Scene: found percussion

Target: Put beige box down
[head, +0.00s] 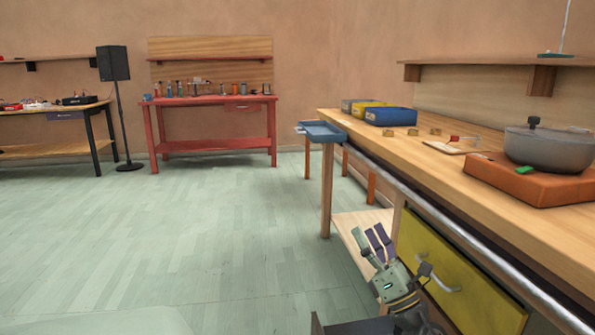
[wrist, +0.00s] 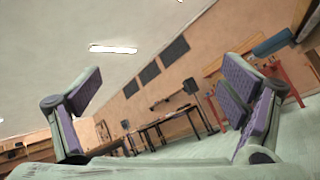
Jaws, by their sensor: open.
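My gripper (head: 371,240) is low in front of the wooden workbench, beside its yellow drawer, with the fingers pointing up. In the wrist view my gripper (wrist: 163,95) has its purple-padded fingers spread wide, with nothing between them. I cannot single out a clearly beige box. A greyish box (head: 355,104) stands at the far end of the bench top, behind a yellow box (head: 367,107) and a blue box (head: 391,116). Small tan blocks (head: 412,131) sit nearer on the same top.
The workbench (head: 455,185) has a metal front rail, a yellow drawer (head: 450,270) and a blue tray (head: 323,131) at its far end. A grey pot (head: 548,150) stands on an orange base (head: 530,181). A red table (head: 215,101) is at the back. The floor to the left is clear.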

